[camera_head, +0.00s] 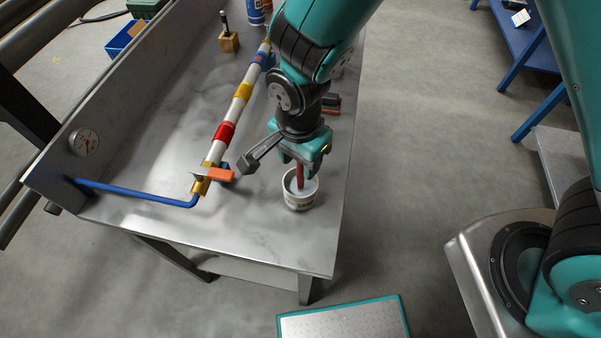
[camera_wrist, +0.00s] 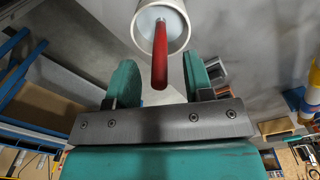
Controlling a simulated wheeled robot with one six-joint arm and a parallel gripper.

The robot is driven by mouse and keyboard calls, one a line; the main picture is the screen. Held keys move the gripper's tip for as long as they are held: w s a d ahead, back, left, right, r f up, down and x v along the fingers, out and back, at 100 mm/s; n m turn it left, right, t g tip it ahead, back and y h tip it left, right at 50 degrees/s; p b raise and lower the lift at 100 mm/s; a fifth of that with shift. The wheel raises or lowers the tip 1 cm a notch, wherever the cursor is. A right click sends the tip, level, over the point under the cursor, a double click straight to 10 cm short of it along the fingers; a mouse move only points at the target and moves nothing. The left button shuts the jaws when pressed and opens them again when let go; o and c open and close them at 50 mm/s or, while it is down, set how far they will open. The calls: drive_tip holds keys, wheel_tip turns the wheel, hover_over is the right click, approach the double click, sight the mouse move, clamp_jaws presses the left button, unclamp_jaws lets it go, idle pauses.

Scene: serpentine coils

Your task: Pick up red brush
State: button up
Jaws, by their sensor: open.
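The red brush (camera_head: 299,176) stands in a white cup (camera_head: 300,198) with dark lettering near the right edge of the metal bench. Its red handle points up. My gripper (camera_head: 307,158) is right above the cup, and its lower end hides the top of the handle. In the wrist view the red brush handle (camera_wrist: 160,58) reaches out of the white cup (camera_wrist: 176,18) toward my gripper (camera_wrist: 160,82). The handle lies between the two spread teal fingers, with a gap on each side. The brush's lower end is hidden in the cup.
A white pipe with red and yellow bands (camera_head: 224,133) runs along the bench (camera_head: 262,232) left of the cup. An orange-handled valve (camera_head: 213,173) joins it to a blue pipe (camera_head: 135,193). A pressure gauge (camera_head: 84,141) is at the left wall. The front bench corner is clear.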

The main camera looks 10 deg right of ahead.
sight(301, 179)
drive_tip(key=shift+f, duration=1.15)
clamp_jaws()
drive_tip(key=shift+r, duration=0.1)
